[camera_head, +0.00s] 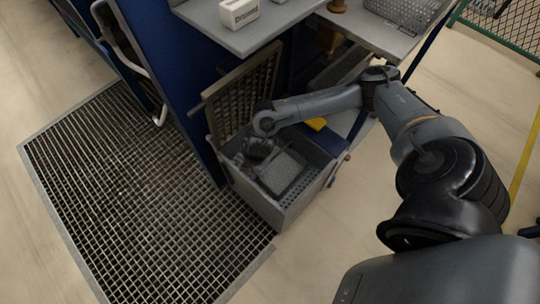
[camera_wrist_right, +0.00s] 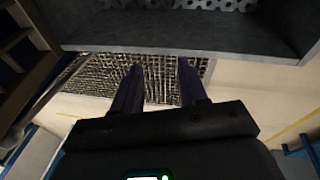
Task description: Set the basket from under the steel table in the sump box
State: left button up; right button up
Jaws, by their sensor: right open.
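The grey sump box (camera_head: 262,204) stands open on the floor below the steel table (camera_head: 345,33). A grey piece with a dark mesh middle, which looks like the basket (camera_head: 284,174), lies inside it. In the right wrist view a perforated metal face, likely the same basket (camera_wrist_right: 215,5), shows behind the box wall (camera_wrist_right: 185,32). My right gripper (camera_head: 258,150) is over the box beside the basket; its fingers are hard to make out there. In the right wrist view its fingers (camera_wrist_right: 158,82) are apart with nothing between them. My left gripper is out of view.
A slatted grate (camera_head: 238,100) stands tilted up at the back of the box. A blue panel (camera_head: 185,75) rises to the left. A floor grating (camera_head: 130,195) lies left of the box. Pale floor in front is free.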

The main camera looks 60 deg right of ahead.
jog(key=s+a+r+m+t+y, duration=0.15)
jog(key=a+r, duration=0.25)
jog(key=a, duration=0.7)
jog(key=w+a+r+m+t+y, duration=0.1)
jog(key=a+r+m+t, duration=0.25)
jog(key=a, duration=0.65)
jog(key=s+d+r+m+g+h, duration=0.1)
jog(key=s+d+m+g+h, duration=0.2)
jog(key=s+d+m, duration=0.7)
jog(key=s+d+h, duration=0.1)
jog(key=s+d, duration=0.1)
jog(key=shift+s+d+g, duration=0.2)
jog(key=shift+d+g, duration=0.1)
jog(key=shift+g, duration=0.1)
jog(key=shift+r, duration=0.2)
